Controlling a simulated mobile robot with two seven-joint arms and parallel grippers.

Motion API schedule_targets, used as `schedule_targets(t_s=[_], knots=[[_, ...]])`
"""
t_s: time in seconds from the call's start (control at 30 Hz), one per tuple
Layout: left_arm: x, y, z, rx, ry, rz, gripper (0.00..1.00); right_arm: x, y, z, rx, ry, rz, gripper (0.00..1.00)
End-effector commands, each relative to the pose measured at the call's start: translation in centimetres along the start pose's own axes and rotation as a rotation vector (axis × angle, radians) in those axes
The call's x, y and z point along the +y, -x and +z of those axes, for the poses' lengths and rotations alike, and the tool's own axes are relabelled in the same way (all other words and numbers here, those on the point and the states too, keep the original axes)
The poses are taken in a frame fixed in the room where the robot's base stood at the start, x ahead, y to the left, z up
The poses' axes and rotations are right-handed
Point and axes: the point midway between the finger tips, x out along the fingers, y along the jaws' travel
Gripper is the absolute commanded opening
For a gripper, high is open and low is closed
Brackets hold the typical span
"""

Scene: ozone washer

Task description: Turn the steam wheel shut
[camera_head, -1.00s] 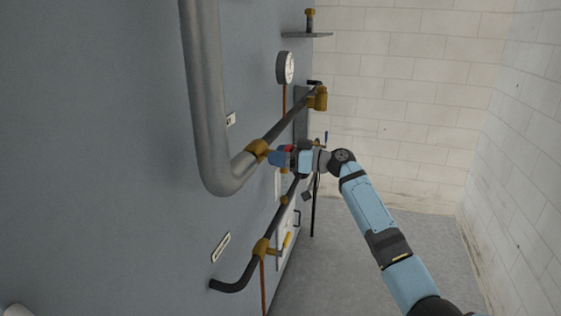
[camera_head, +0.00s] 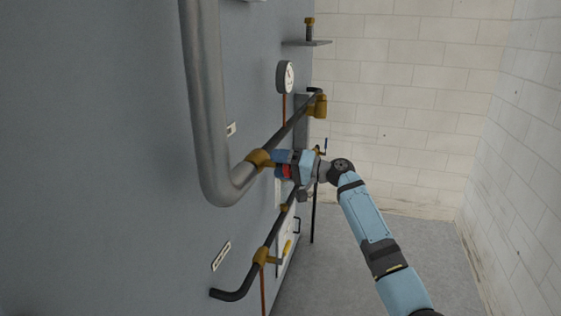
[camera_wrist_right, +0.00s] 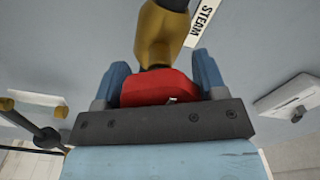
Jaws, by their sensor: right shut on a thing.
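The red steam wheel (camera_wrist_right: 158,90) sits on a brass valve (camera_wrist_right: 155,38) beside a STEAM label (camera_wrist_right: 207,20) in the right wrist view. My right gripper (camera_wrist_right: 163,68) has its two blue fingers on either side of the wheel and is shut on it. In the head view the right gripper (camera_head: 280,163) is at the brass valve body (camera_head: 261,159) on the upper dark pipe. Some red (camera_head: 286,171) shows on the gripper's lower side, and the wheel is mostly hidden there. My left gripper is out of view.
A thick grey pipe (camera_head: 205,110) bends down to the valve. A round gauge (camera_head: 286,77) is above it. A lower pipe with a brass valve (camera_head: 262,255) runs below. Open floor (camera_head: 370,270) lies to the right, before a white block wall (camera_head: 410,120).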

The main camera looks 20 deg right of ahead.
Motion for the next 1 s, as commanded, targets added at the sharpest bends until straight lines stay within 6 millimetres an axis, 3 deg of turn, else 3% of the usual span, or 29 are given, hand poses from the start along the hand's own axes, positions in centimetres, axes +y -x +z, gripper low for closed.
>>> schedule_targets(t_s=[1.0], knots=[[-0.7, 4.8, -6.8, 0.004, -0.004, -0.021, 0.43, -0.4, 0.0, -0.2, 0.0, -0.969, 0.0, 0.41]])
